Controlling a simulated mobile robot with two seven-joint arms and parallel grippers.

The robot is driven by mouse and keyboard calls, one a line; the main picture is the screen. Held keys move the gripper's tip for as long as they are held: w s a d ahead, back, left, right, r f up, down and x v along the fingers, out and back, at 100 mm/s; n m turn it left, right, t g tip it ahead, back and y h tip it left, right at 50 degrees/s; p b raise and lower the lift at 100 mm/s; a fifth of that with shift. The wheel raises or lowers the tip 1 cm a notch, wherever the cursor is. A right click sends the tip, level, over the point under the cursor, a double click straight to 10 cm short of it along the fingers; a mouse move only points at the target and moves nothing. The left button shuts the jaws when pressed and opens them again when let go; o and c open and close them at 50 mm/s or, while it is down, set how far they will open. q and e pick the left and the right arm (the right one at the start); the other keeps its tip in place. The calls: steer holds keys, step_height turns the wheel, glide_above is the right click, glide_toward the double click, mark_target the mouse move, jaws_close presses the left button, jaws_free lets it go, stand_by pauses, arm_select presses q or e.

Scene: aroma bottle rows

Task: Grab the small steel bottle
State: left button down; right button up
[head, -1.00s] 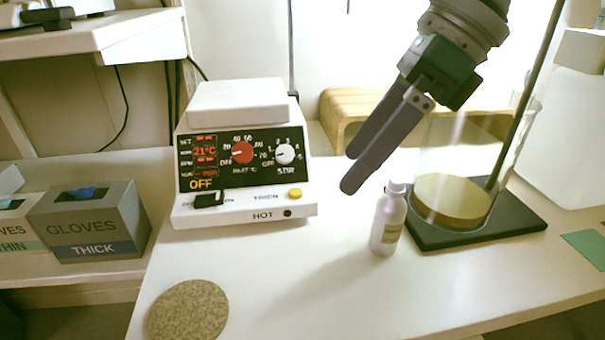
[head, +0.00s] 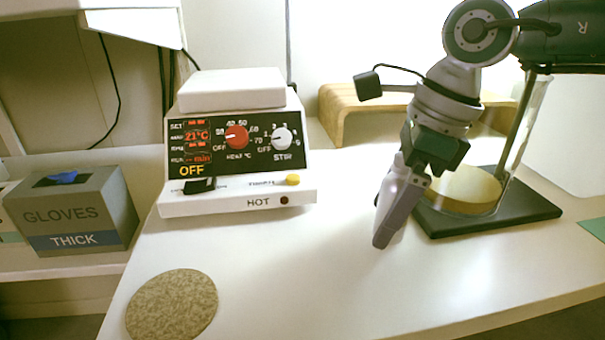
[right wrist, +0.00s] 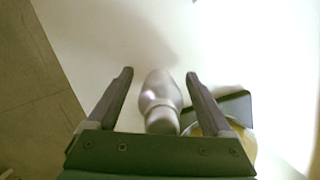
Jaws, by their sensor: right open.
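The small steel bottle (head: 392,190) stands on the white bench, left of the black stand base, partly hidden behind a finger of my right gripper. My right gripper (head: 383,238) has its fingers pointing down at the bottle. In the right wrist view, the bottle (right wrist: 160,90) lies between the two open fingers of the right gripper (right wrist: 160,75), with a visible gap on each side. My left gripper is in neither view.
The stand's black base (head: 535,208) holds a round cork-coloured disc inside a glass vessel, close right of the gripper. A hotplate (head: 238,150) stands to the left. A round speckled mat (head: 172,305) lies front left. The front middle bench is clear.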

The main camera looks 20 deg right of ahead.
steer(key=shift+f, duration=0.2)
jaws_close()
stand_by(0.6)
